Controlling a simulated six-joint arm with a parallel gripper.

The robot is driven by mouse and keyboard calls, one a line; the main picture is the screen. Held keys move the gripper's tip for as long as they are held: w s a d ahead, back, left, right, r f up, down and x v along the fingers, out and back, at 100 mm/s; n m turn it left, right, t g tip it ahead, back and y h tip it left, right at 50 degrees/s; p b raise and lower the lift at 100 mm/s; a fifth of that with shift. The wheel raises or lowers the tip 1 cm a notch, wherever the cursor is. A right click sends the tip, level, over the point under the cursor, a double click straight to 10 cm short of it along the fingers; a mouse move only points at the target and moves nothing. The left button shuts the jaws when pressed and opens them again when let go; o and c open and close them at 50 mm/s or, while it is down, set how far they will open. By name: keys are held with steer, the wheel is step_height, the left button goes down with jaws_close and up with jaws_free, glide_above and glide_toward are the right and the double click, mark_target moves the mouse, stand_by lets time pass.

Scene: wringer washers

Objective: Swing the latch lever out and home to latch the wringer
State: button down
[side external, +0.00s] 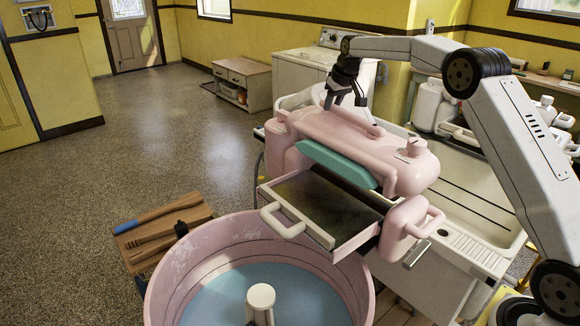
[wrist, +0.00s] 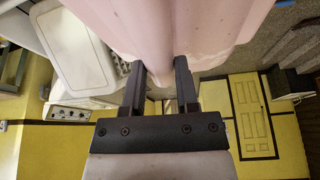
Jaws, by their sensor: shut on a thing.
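The wringer (side external: 350,140) is a pink rounded head above a pink tub (side external: 165,290), with a teal bar (side external: 337,164) along its front. My gripper (side external: 345,103) points down at the back left of the wringer's top. In the wrist view, my gripper (wrist: 158,64) has one finger on each side of a pink ridge (wrist: 155,45) of the wringer top and is shut on it. Whether this ridge is the latch lever cannot be told. A small pink knob (side external: 414,146) stands on the wringer's right end, and a pink looped handle (side external: 425,222) is below it.
A dark tray with a cream handle (side external: 283,221) juts out over the tub. A cream sink counter (side external: 465,225) lies to the right, and a wooden rack (side external: 165,230) lies left of the tub. The floor at left is clear.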

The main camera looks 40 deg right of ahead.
steer(key=d+m, duration=0.1)
steer(key=d, duration=0.1)
steer(key=s+d+m+h, duration=0.1)
steer(key=d+m, duration=0.1)
steer(key=s+d+m+h, duration=0.1)
steer(key=d+m, duration=0.1)
steer(key=d, duration=0.1)
steer(key=shift+s+r+g, duration=0.2)
steer(key=shift+r+g, duration=0.05)
steer(key=shift+g, duration=0.15)
steer(key=s+d+m+g+h, duration=0.1)
steer(key=s+d+m, duration=0.3)
steer(key=shift+d+m, duration=0.2)
steer(key=shift+m, duration=0.1)
steer(key=c, duration=1.3)
jaws_free()
steer(key=shift+s+d+r, duration=0.1)
steer(key=shift+s+d, duration=0.05)
steer(key=shift+s, duration=0.25)
steer(key=o, duration=0.9)
steer(key=shift+f, duration=0.3)
steer(key=shift+o, duration=0.2)
steer(key=v, duration=0.8)
steer(key=shift+w, duration=0.1)
